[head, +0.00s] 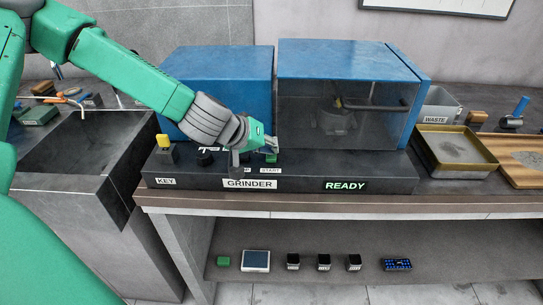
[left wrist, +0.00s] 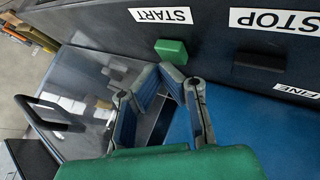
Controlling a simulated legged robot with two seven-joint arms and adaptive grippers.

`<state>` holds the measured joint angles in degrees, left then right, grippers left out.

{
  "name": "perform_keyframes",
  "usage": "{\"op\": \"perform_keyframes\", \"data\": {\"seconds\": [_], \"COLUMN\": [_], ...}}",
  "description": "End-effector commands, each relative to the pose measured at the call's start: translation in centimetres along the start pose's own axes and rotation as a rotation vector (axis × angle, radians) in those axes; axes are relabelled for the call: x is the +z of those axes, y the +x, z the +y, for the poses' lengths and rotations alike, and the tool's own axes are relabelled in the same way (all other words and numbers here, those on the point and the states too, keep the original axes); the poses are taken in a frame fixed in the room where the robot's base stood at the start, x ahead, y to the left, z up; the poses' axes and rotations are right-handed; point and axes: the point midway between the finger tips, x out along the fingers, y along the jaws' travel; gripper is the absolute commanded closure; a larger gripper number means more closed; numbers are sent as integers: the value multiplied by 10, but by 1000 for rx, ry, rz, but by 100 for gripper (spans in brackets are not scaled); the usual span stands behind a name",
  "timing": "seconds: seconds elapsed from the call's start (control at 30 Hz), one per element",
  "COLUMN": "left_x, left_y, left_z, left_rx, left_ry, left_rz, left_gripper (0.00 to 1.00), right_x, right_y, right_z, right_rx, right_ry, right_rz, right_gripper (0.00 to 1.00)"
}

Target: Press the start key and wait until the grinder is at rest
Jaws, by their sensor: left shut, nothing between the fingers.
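The grinder has a blue housing (head: 222,75) and a clear-fronted cabinet (head: 345,112) with a dark vessel inside. Its dark front panel (head: 290,181) carries the GRINDER label, and a lit display (head: 346,185) reads READY. The green start key (head: 271,158) is on the panel above the START label; it also shows in the left wrist view (left wrist: 171,48), beside the dark stop key (left wrist: 260,59). My left gripper (head: 268,147) is shut and empty, close to the start key; its fingertips (left wrist: 159,77) show just short of it. I cannot tell whether they touch. My right gripper is out of view.
A yellow key (head: 166,143) stands at the panel's left. A sink (head: 80,150) is on the left. A tray (head: 455,147), a wooden board (head: 520,155) and a WASTE bin (head: 438,105) are on the right. Small items lie on the shelf (head: 450,250) below.

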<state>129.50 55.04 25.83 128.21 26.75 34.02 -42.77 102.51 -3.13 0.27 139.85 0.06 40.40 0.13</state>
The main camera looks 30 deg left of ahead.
Motion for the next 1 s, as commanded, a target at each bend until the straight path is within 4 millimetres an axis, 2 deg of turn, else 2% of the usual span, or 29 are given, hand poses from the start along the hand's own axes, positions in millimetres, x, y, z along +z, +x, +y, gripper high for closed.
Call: {"op": "perform_keyframes", "data": {"seconds": [1.0], "left_x": [5], "left_y": [6], "left_z": [-5], "left_rx": [0], "left_ry": [0], "left_rz": [0], "left_gripper": [100], "right_x": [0], "right_y": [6], "right_z": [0], "right_rx": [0], "right_ry": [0], "right_rz": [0], "right_gripper": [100]}}
